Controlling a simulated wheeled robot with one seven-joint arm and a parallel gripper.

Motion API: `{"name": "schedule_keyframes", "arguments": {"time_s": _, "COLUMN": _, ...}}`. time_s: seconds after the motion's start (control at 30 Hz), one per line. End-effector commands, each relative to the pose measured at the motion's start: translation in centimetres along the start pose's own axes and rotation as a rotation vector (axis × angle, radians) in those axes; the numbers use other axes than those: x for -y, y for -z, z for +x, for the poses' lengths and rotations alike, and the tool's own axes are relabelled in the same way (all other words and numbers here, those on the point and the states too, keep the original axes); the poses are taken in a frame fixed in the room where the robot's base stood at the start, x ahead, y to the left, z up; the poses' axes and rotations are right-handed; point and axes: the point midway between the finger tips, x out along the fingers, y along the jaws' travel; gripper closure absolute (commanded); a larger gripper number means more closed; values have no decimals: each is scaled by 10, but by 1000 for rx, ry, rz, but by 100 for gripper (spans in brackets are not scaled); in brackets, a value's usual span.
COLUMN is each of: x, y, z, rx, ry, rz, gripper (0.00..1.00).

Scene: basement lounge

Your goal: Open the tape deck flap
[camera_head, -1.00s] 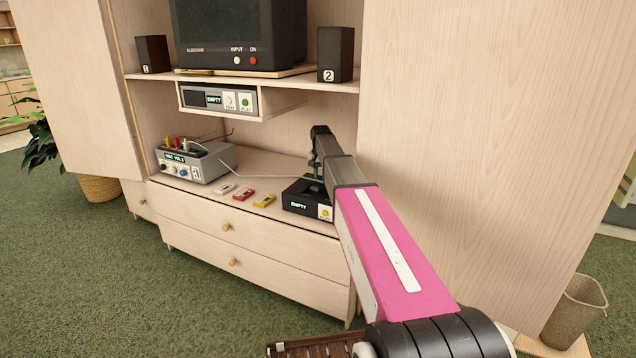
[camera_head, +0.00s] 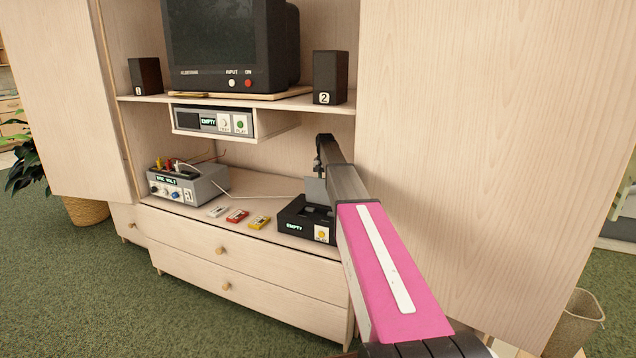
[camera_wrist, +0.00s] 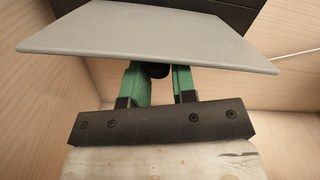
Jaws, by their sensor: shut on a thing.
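The tape deck (camera_head: 295,228) is a low black box on the lower cabinet top, with a green "EMPTY" display and a yellow button. Its grey flap (camera_head: 315,190) stands raised above the open, dark top of the deck. In the wrist view the flap (camera_wrist: 150,32) is a wide grey plate across the top. My gripper (camera_wrist: 159,72) has green fingers shut on a small black knob (camera_wrist: 158,70) at the flap, partly hidden by the plate. In the head view my arm hides the fingers and the deck's right side.
Red, yellow and white cassettes (camera_head: 237,215) lie left of the deck. A grey unit (camera_head: 190,187) with cables stands further left; a thin cable runs toward the deck. A shelf (camera_head: 290,105) with a TV and speakers is above. A tall cabinet panel (camera_head: 450,120) stands right.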

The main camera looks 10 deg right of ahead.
Motion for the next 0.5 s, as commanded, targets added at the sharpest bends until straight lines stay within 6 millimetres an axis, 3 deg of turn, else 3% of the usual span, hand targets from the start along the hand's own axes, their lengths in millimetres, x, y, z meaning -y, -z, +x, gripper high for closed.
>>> {"name": "schedule_keyframes", "arguments": {"time_s": 0.03, "x": -13, "y": 3, "z": 3, "rx": 1, "ry": -19, "rz": 5, "gripper": 100}}
{"name": "schedule_keyframes", "arguments": {"time_s": 0.1, "x": -16, "y": 5, "z": 3, "rx": 2, "ry": -19, "rz": 5, "gripper": 100}}
{"name": "schedule_keyframes", "arguments": {"time_s": 0.5, "x": -25, "y": 9, "z": 4, "rx": 4, "ry": -19, "rz": 5, "gripper": 100}}
